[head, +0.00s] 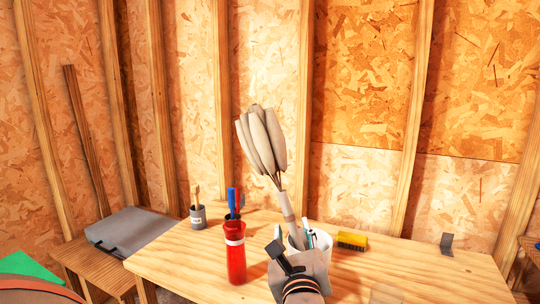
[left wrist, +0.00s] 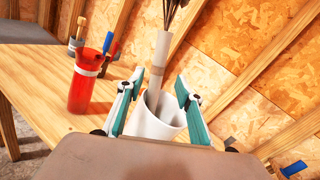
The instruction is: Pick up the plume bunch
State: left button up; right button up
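The plume bunch (head: 262,142) has pale grey-beige plumes on thin dark stalks and a pale wrapped stem. It stands tilted in a white cup (head: 324,240) on the wooden bench. In the left wrist view its wrapped stem (left wrist: 159,62) rises from the white cup (left wrist: 152,128); the plume heads are cut off at the top. My left gripper (head: 291,246) is at the cup, in front of it in the head view. In the left wrist view its fingers (left wrist: 157,92) are apart, one on each side of the stem, with gaps visible. My right gripper is not identifiable.
A red bottle (head: 236,258) stands left of the gripper, with a blue-handled item (head: 232,200) behind it. A grey cup with a brush (head: 198,218) is farther left. A yellow brush (head: 352,240) lies right of the cup. The bench's right part is mostly clear.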

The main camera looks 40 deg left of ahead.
aim_at(290, 219)
pick_arm(q)
jog(key=x, duration=0.4)
jog(key=b+x, duration=0.1)
jog(key=x, duration=0.2)
jog(key=shift+a+f, duration=0.1)
jog(key=shift+f, duration=0.2)
grip_shut()
